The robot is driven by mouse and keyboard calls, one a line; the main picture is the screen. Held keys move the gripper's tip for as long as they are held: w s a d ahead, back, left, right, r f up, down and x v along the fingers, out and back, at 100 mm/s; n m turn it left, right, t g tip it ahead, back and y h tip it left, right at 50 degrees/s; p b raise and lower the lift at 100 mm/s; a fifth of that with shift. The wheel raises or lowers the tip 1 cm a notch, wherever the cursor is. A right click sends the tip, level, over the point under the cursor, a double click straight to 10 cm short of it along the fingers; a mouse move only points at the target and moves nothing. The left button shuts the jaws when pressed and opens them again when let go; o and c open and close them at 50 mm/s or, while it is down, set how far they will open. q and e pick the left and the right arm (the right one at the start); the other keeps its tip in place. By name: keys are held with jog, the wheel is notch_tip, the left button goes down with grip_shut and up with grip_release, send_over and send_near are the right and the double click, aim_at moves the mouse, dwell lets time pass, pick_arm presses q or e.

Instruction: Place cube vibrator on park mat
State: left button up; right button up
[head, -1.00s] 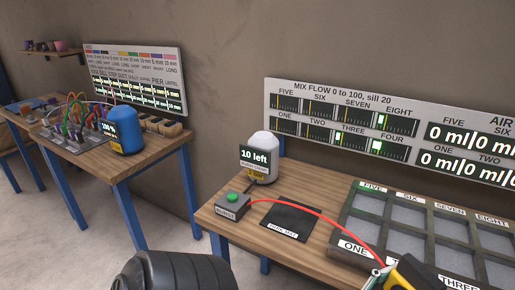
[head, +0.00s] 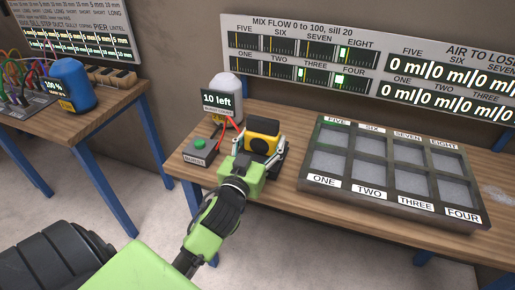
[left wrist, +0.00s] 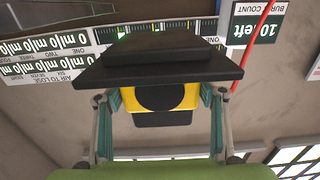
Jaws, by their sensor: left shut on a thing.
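The cube vibrator (head: 263,127), a yellow and black block with a dark round face, is held in my left gripper (head: 260,152) above the front left of the right-hand table. The left wrist view, which is upside down, shows the gripper (left wrist: 161,97) with a finger on each side of the yellow body (left wrist: 185,97). A wide black plate (left wrist: 160,68) lies across the vibrator in that view. The park mat is hidden in the head view, behind the vibrator and gripper. I cannot tell whether the vibrator touches it. My right gripper is not in view.
The grey box with a green button (head: 200,150) stands just left of the gripper, with a white-topped counter (head: 222,92) behind it. A red cable (head: 229,125) runs close by. The compartment tray (head: 310,187) fills the table to the right.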

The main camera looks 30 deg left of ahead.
pick_arm(q)
jog(key=w+a+f, duration=0.4)
jog(key=w+f, duration=0.1)
jog(key=shift+a+f, duration=0.2)
jog(key=shift+a, duration=0.05)
jog(key=shift+w+a+f, duration=0.4)
jog(key=shift+w+f, duration=0.05)
jog(key=shift+f, duration=0.3)
notch_tip(320, 180, down, 3)
jog(key=shift+r+b, duration=0.1)
jog(key=shift+b, duration=0.2)
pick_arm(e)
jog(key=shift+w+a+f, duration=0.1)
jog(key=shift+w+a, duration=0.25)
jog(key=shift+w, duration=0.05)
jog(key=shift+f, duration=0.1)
pick_arm(q)
jog(key=o, duration=1.6)
jog(key=shift+f, duration=0.45)
jog(key=shift+c, duration=0.2)
jog(key=o, duration=0.3)
jog(key=shift+s, duration=0.1)
jog(key=shift+o, duration=0.2)
jog(key=shift+r, duration=0.1)
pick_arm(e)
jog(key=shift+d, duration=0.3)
